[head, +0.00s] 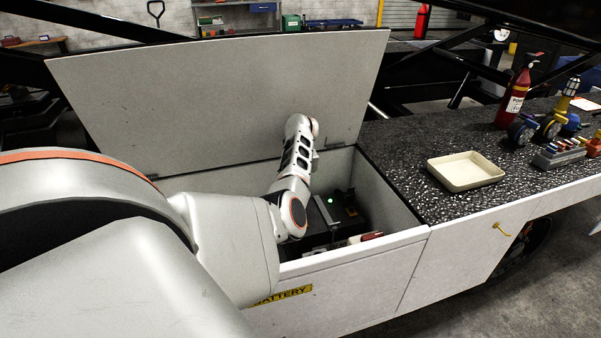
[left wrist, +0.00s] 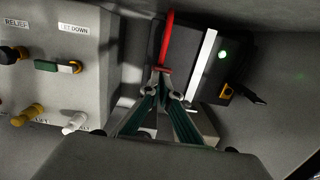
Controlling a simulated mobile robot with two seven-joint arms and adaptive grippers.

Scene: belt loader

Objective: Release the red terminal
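In the left wrist view, the red terminal (left wrist: 164,69) is at the lower end of a curved red lead (left wrist: 167,35), beside a dark battery-like box (left wrist: 205,86). My left gripper (left wrist: 161,80) has its fingers drawn together at the tips, with the red piece between or right against them. The exact contact is too small to make out. In the head view my left arm reaches down into the open compartment marked BATTERY (head: 395,195), and its fingers are hidden. The box's green light (head: 330,200) shows there. My right gripper is not in view.
A control block (left wrist: 75,55) with knobs and RELIEF and LET DOWN labels stands left of the gripper. The raised lid (head: 220,95) stands behind the compartment. On the speckled top are a cream tray (head: 464,172), a fire extinguisher (head: 514,95) and small items.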

